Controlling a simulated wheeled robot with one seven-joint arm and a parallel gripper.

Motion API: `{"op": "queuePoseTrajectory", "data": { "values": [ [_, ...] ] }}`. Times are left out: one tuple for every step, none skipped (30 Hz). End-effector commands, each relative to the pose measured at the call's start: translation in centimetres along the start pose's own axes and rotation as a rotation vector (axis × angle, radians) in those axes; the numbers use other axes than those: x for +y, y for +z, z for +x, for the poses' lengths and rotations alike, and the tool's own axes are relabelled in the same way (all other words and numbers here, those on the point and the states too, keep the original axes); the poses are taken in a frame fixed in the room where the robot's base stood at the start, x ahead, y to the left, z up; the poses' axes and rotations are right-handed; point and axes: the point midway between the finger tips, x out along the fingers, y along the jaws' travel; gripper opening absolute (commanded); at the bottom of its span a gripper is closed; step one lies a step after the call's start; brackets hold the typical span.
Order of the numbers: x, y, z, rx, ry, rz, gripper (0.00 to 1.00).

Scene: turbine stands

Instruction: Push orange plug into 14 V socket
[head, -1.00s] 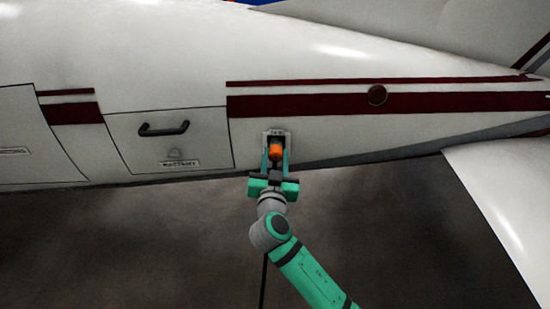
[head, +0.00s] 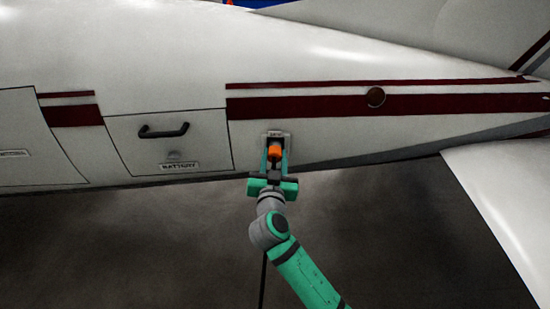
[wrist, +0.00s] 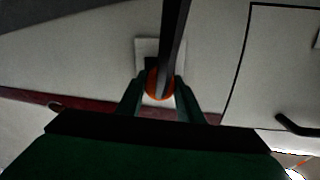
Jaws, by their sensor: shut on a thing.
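The orange plug (head: 274,153) is between the fingers of my gripper (head: 275,158), which is shut on it. The plug is at the socket plate (head: 288,137), a light plate with a dark opening on the white fuselage. How deep the plug sits in the socket cannot be told. In the wrist view the plug (wrist: 153,84) shows between the green fingers (wrist: 160,95), partly hidden by a dark cable crossing in front. The socket plate (wrist: 143,46) lies just behind it. Small lettering above the socket is hard to read.
A battery hatch (head: 205,130) with a black handle (head: 163,130) is left of the socket. A white wing-like surface (head: 500,190) is at the right. The dark floor below is clear.

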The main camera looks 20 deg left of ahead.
Motion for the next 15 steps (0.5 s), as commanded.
{"op": "queuePoseTrajectory", "data": {
  "values": [
    [0.19,-0.36,0.45,0.010,0.000,-0.002,0.00],
    [0.19,-0.39,0.49,0.010,0.000,-0.003,0.00],
    [0.20,-0.44,0.51,0.011,-0.001,-0.005,0.00],
    [0.22,-0.46,0.53,0.011,0.000,-0.005,0.00],
    [0.22,-0.46,0.54,0.012,0.000,-0.006,0.00],
    [0.21,-0.48,0.55,0.012,-0.001,-0.006,0.00],
    [0.21,-0.49,0.55,0.012,-0.001,-0.006,0.00],
    [0.20,-0.49,0.55,0.012,-0.001,-0.007,0.00],
    [0.20,-0.50,0.56,0.012,-0.001,-0.007,0.00],
    [0.22,-0.50,0.55,0.012,-0.001,-0.007,0.00],
    [0.24,-0.50,0.55,0.012,0.000,-0.007,0.39],
    [0.27,-0.48,0.54,0.011,0.001,-0.007,0.48],
    [0.28,-0.46,0.52,0.011,0.001,-0.006,0.55],
    [0.29,-0.44,0.50,0.010,0.001,-0.006,0.56],
    [0.31,-0.41,0.47,0.010,0.001,-0.005,0.56]
  ]
}}
